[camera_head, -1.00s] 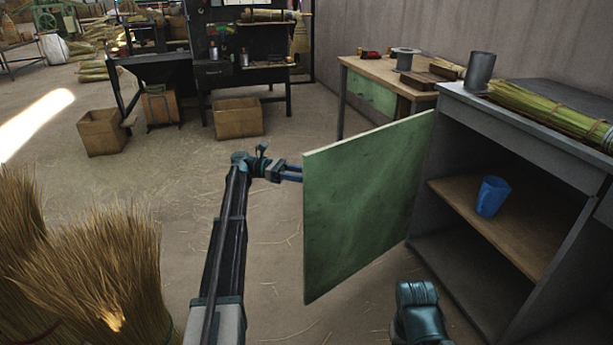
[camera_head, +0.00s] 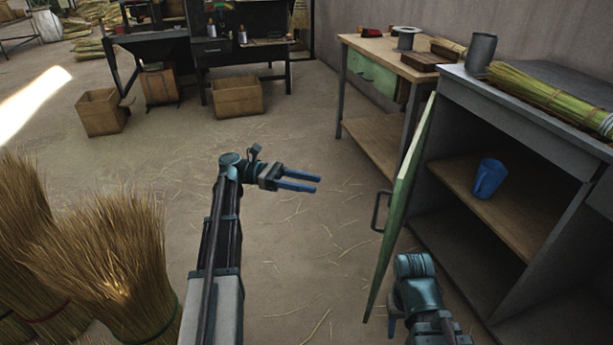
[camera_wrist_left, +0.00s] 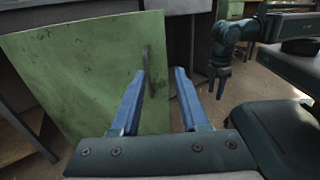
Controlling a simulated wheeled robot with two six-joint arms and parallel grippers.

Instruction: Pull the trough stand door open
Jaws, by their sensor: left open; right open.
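The green trough stand door (camera_head: 405,200) stands open, seen nearly edge-on in the head view. Its dark handle (camera_head: 377,211) is on the left face. The grey stand (camera_head: 520,120) is open at the front, with a wooden shelf (camera_head: 510,215) inside. My left gripper (camera_head: 318,184) is open and empty, left of the door and apart from the handle. In the left wrist view the door (camera_wrist_left: 80,75) and its handle (camera_wrist_left: 149,70) show beyond my open blue fingers (camera_wrist_left: 158,72). My right gripper (camera_head: 392,325) is low beside the door's right side, partly out of frame.
A blue cup (camera_head: 489,178) stands on the shelf. A grey cup (camera_head: 480,54) and a straw bundle (camera_head: 545,97) are on the stand's top. A wooden table (camera_head: 380,45) is behind. Straw sheaves (camera_head: 100,260) stand at lower left. Floor around my left gripper is clear.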

